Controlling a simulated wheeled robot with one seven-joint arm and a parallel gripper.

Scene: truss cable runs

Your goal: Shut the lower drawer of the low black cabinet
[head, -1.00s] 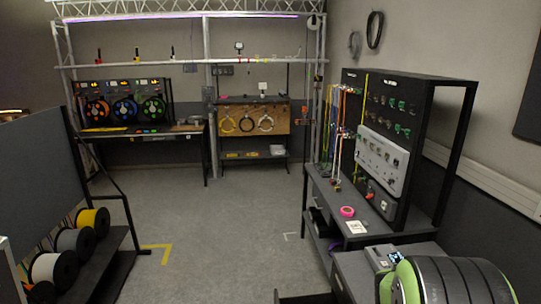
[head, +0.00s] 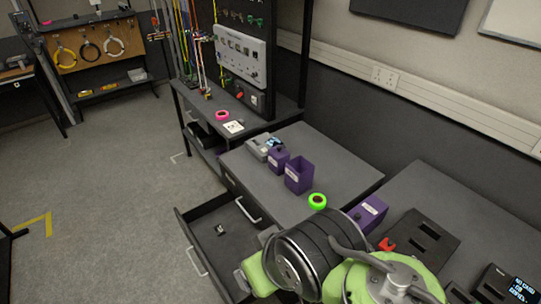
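The low black cabinet (head: 342,178) stands right of centre in the head view, with a dark flat top. One drawer (head: 186,226) is pulled well out from its front towards the left; its bar handle (head: 195,261) is on the drawer's front face. A small light item (head: 220,230) lies inside. Another bar handle (head: 247,209) sits on the cabinet front above the open drawer; that upper drawer looks shut. My green and black arm covers the near end of the cabinet and part of the drawer. My gripper's fingers do not show.
Two purple bins (head: 298,176), a small grey device (head: 262,146) and a green tape roll (head: 317,201) stand on the cabinet top. A workbench with a pink tape roll (head: 222,115) is behind. A counter (head: 440,205) lies to the right. The floor (head: 110,180) left of the drawer is clear.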

